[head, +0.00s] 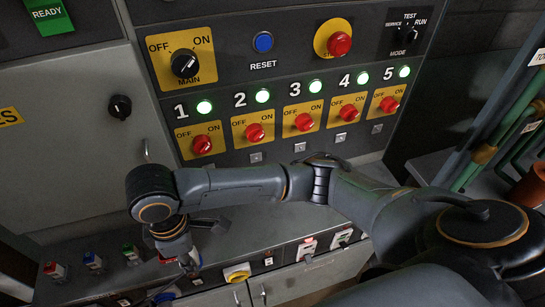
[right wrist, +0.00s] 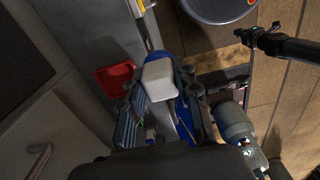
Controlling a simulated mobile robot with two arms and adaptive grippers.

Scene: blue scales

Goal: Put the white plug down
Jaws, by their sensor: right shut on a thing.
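My right gripper (right wrist: 162,95) is shut on the white plug (right wrist: 160,80), a pale block with rounded edges between its fingers in the right wrist view. In the head view the right gripper (head: 188,260) points down in front of the lower panel, left of the yellow rotary switch. The plug is hard to make out there among the dark fingers. The surface straight under the plug is mostly hidden by the gripper. My left gripper does not clearly show in either view.
Small red (head: 55,270), blue (head: 93,260) and green (head: 131,254) sockets line the lower ledge's left. A yellow rotary switch (head: 237,273) and red (head: 307,248) and green (head: 343,238) sockets sit right. A red tray (right wrist: 118,77) lies left of the plug in the wrist view.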

